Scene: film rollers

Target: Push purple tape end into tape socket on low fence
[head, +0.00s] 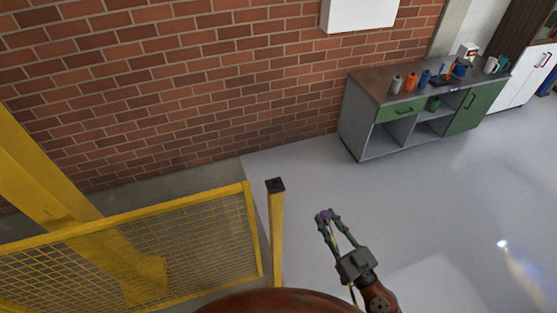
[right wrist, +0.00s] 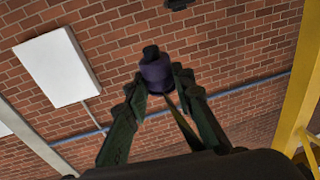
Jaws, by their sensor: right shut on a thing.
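My right gripper (head: 327,216) is raised over the grey floor, right of the low fence. Its fingers are shut on the purple tape end (right wrist: 156,74), a small purple cylinder with a black tip pointing away from the gripper. A thin yellowish strip (right wrist: 186,130) runs back from it between the fingers. The low fence (head: 190,245) is yellow mesh in a yellow frame. A yellow post (head: 277,235) with a black cap (head: 275,185) stands at its right end, apart from the gripper. I cannot make out the tape socket. My left gripper is out of view.
A brick wall (head: 200,80) closes the back. A green and grey workbench (head: 400,125) with several bottles and tools stands at the back right. A thick yellow column (head: 60,190) rises at the left. The floor between post and workbench is clear.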

